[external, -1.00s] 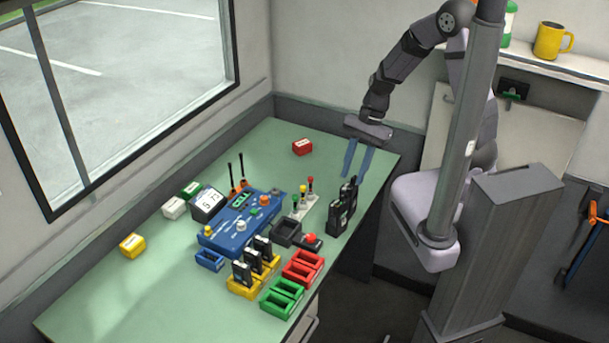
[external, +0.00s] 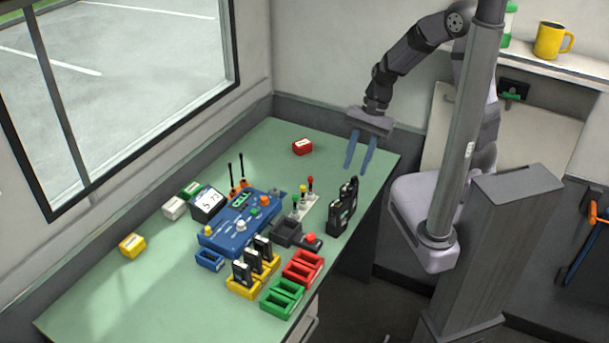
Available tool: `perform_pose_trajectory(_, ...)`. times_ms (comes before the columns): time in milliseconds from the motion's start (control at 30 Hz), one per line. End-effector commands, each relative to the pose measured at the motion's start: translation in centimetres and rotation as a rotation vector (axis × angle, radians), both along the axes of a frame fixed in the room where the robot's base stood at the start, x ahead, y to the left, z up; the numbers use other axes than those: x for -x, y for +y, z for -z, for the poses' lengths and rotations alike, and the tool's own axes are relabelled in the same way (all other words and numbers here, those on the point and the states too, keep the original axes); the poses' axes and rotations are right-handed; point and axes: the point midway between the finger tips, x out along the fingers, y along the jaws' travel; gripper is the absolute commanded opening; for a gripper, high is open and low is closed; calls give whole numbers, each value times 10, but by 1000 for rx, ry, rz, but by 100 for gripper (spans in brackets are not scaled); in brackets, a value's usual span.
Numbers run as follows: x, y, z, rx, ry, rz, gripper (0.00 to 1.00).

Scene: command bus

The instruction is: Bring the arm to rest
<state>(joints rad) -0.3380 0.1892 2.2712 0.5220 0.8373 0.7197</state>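My gripper (external: 358,167) hangs above the back right part of the green table (external: 110,270), with its two blue fingers pointing down. The fingers are apart with nothing between them, so it is open and empty. My arm reaches down to it from the upper right. Black radio-like handsets (external: 342,208) stand on the table below and in front of the gripper, apart from it.
A blue console (external: 240,222) sits mid-table. Yellow (external: 243,287), red (external: 303,266) and green (external: 282,298) holders stand at the front; the yellow one bears black handsets. A red box (external: 302,147) lies at the back. The table's left front is clear.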

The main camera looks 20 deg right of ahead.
Motion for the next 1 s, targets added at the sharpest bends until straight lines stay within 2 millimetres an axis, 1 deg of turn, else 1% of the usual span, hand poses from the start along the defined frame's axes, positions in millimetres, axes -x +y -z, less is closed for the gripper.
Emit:
perform_pose_trajectory(100,-3,-7,4,-7,-76,-186,30)
perform_pose_trajectory(167,0,-17,10,4,-111,-313,30)
perform_pose_trajectory(267,11,-40,22,31,-154,-556,30)
perform_pose_trajectory(300,16,-51,25,44,-171,-660,30)
perform_pose_trajectory(367,23,-71,28,68,-197,-813,30)
perform_pose_trajectory(400,26,-87,27,89,-214,-897,30)
perform_pose_trajectory(433,29,-100,27,105,-224,-951,30)
perform_pose_trajectory(500,31,-127,22,151,-243,-969,30)
perform_pose_trajectory(600,34,-154,14,194,-262,-924,30)
perform_pose_trajectory(700,28,-168,4,217,-299,-843,30)
perform_pose_trajectory(800,22,-178,-3,234,-320,-792,30)
perform_pose_trajectory(1000,21,-184,-3,240,-319,-759,30)
